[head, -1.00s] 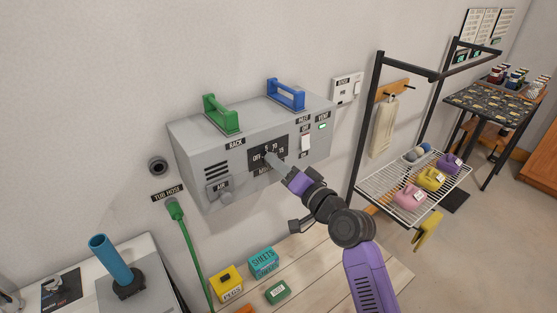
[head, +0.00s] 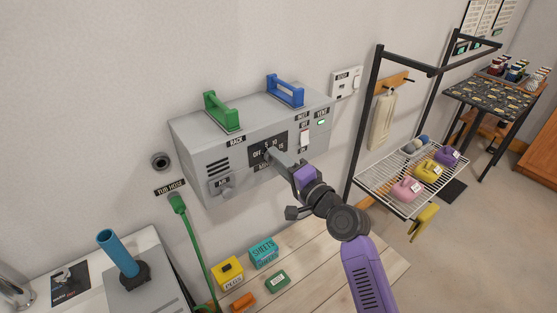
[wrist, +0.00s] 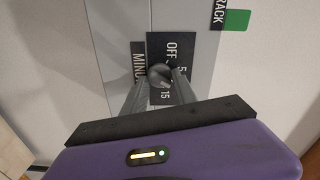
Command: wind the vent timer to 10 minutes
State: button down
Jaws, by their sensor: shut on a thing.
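The vent timer is a dark round knob (wrist: 158,71) on a black dial plate (head: 256,146) on the front of the grey wall box (head: 205,150). The plate carries white marks OFF, 5, 10 and 15, with MINUTES on a label below. My gripper (head: 270,155) is shut on the knob. In the wrist view its two fingertips (wrist: 160,80) pinch the knob from both sides, and the dial looks turned sideways. The fingers cover part of the plate, including the 10 in that view. I cannot tell which mark the knob points to.
A green handle (head: 222,112) and a blue handle (head: 286,92) stand on the box. Its front also has an air knob (head: 226,192) and a white switch (head: 304,138). A green hose (head: 190,240) hangs left. A wooden table (head: 330,258) is below; a wire rack (head: 385,185) stands right.

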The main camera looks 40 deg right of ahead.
jog(key=shift+f, duration=0.1)
jog(key=c, duration=1)
grip_release()
jog(key=s+b, duration=0.2)
jog(key=s, duration=0.5)
jog(key=shift+s, duration=0.4)
